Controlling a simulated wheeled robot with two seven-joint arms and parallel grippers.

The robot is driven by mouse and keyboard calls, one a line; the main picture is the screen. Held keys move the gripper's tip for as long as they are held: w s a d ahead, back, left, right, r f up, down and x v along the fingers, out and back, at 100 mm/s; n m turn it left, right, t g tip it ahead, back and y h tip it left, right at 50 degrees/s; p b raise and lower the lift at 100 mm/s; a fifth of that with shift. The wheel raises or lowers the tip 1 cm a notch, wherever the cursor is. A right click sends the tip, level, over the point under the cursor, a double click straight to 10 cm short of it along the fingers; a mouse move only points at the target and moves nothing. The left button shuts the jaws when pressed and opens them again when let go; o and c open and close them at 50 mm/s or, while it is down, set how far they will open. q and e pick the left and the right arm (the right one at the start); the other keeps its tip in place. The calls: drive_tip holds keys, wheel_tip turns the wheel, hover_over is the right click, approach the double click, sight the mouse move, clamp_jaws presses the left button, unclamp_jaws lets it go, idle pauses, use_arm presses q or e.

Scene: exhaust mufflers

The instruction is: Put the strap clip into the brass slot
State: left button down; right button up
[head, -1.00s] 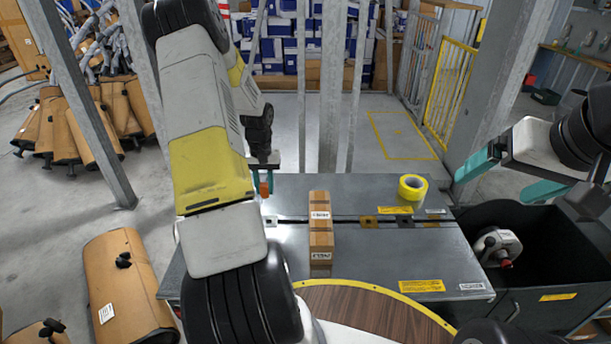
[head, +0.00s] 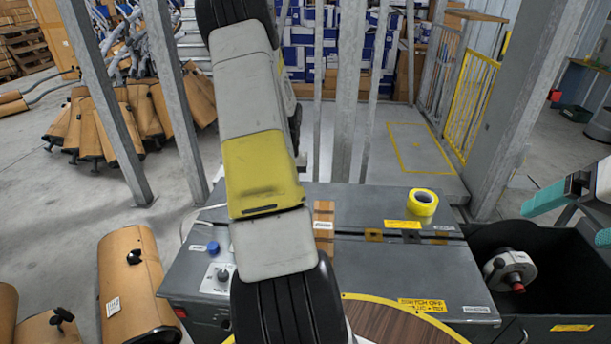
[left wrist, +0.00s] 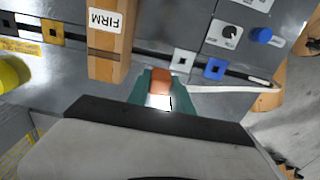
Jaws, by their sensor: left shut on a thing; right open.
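My left gripper (left wrist: 155,90) has teal fingertips closed on a small orange clip (left wrist: 160,76), with a pale part below it. In the head view my left arm hides this gripper and the clip. The brass slot (head: 373,235) is a small yellowish square plate in the dark groove across the grey bench. It also shows at upper left in the left wrist view (left wrist: 52,31), beyond the cardboard box from the clip. The clip is apart from it, nearer the white and blue slots. My right gripper (head: 575,216) is open and empty above the dark bin at right.
A cardboard box (left wrist: 109,42) stands between the clip and the brass slot. A white slot plate (left wrist: 183,60) and a blue one (left wrist: 214,68) lie near the clip. A pale strap (left wrist: 235,89) runs to the right. Yellow tape (head: 423,202) sits on the bench beyond the brass slot.

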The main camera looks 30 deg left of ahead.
use_arm(q)
drive_tip(key=w+d, duration=0.4)
drive_tip(key=d, duration=0.4)
drive_tip(key=w+d, duration=0.4)
drive_tip(key=d, duration=0.4)
drive_tip(key=w+d+f, duration=0.4)
drive_tip(key=d+f, duration=0.4)
drive_tip(key=d, duration=0.1)
drive_tip(key=shift+w+d, duration=0.25)
drive_tip(key=shift+d, duration=0.15)
drive_tip(key=shift+f, duration=0.1)
drive_tip(key=shift+f, duration=2.3)
drive_tip(key=shift+f, duration=0.4)
drive_tip(key=c, duration=1.1)
unclamp_jaws()
drive_tip(key=shift+o, duration=0.2)
wheel_tip(320, 180, up, 8)
